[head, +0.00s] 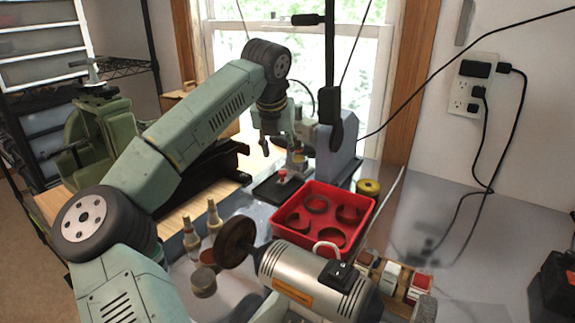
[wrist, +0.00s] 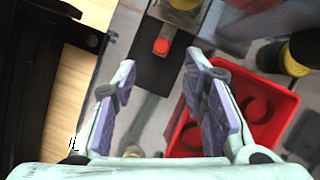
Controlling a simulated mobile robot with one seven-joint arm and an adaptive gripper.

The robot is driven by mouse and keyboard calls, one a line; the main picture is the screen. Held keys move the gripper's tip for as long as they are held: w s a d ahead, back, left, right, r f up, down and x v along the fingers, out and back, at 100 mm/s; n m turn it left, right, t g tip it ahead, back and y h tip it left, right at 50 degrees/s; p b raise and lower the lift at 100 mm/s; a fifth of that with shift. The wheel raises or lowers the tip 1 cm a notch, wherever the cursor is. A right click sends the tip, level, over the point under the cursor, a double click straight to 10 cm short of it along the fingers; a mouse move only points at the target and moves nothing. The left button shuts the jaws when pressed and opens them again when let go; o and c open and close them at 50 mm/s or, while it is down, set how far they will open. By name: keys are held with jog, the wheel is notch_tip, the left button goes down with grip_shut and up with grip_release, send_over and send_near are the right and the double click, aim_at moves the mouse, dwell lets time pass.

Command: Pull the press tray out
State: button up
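The press (head: 340,142) is a blue-grey machine with a tall black post, standing in front of the window. The press tray (head: 266,191) is a flat black plate at its foot, with a red knob (head: 282,176) on top. In the wrist view the tray (wrist: 152,72) lies ahead of my gripper, and its red knob (wrist: 161,46) shows just beyond and between the fingertips. My gripper (head: 280,148) points down above the tray. In the wrist view my gripper (wrist: 162,62) has its two purple-padded fingers wide apart with nothing held between them.
A red bin (head: 325,212) with round compartments sits right of the tray. A bench grinder or polisher (head: 305,270) and small bottles (head: 192,238) stand nearer. A yellow-topped spool (head: 369,188) is behind the bin. A black rail (head: 205,180) lies left.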

aim_at(282, 172)
jog(key=p+x, duration=0.2)
jog(key=x, duration=0.5)
jog(key=shift+w+d+f, duration=0.15)
jog(key=shift+w+f, duration=0.05)
jog(key=shift+f, duration=0.15)
grip_shut()
dwell(0.5)
